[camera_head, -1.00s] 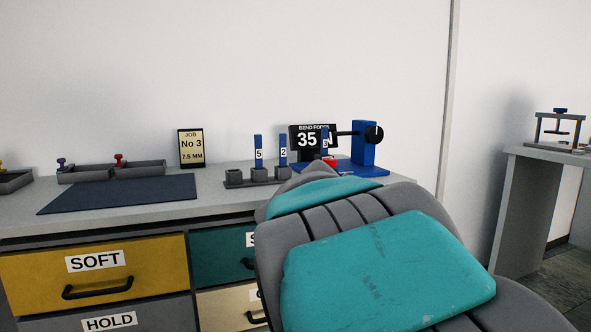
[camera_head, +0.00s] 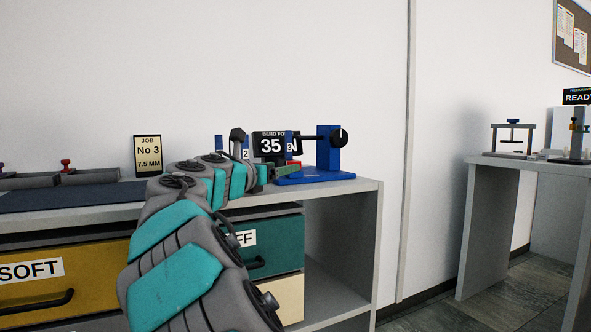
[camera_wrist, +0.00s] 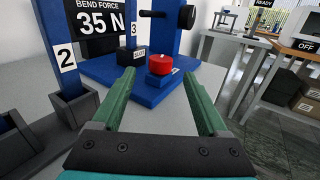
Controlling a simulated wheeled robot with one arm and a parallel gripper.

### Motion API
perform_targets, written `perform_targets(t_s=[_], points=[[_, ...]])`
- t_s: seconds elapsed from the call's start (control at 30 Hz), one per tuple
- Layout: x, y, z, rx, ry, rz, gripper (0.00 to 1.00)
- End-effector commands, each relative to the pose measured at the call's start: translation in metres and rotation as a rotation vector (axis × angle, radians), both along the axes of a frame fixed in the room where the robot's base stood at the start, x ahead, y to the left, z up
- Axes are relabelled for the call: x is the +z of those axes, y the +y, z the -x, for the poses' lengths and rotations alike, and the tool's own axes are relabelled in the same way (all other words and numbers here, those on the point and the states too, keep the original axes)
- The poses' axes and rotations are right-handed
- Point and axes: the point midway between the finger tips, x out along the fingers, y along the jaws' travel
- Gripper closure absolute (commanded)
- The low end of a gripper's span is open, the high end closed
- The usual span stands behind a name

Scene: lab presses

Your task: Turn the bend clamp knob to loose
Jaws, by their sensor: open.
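The bend rig (camera_head: 318,175) has a blue base and a blue post on the bench. A round black knob (camera_head: 341,137) with a white mark sits on the post; in the wrist view the knob (camera_wrist: 186,17) is at the top, beyond my right finger. A black rod runs left from the post. A red round cap (camera_wrist: 160,64) stands on the blue base, between and just beyond my fingertips. My gripper (camera_wrist: 157,80) is open and empty, with green fingers pointing at the rig. In the head view my gripper (camera_head: 286,170) is small, at the base's left side.
A "BEND FORCE 35 N" display (camera_wrist: 97,17) stands behind, left of the post. Blue numbered strips, including number 2 (camera_wrist: 65,58), stand in grey holders at the left. Another table (camera_head: 520,164) stands at the right, past a gap.

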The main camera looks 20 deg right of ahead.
Motion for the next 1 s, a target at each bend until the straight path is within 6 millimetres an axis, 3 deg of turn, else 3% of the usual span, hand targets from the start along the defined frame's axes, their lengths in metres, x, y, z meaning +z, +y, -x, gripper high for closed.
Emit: perform_targets(t_s=[0.43, 0.77, 1.0], points=[[-0.003, -0.051, -0.034, -0.002, -0.001, -0.004, 0.23], [-0.001, -0.057, -0.037, -0.002, -0.001, -0.003, 0.23], [-0.001, -0.057, -0.037, -0.002, -0.001, -0.003, 0.47]])
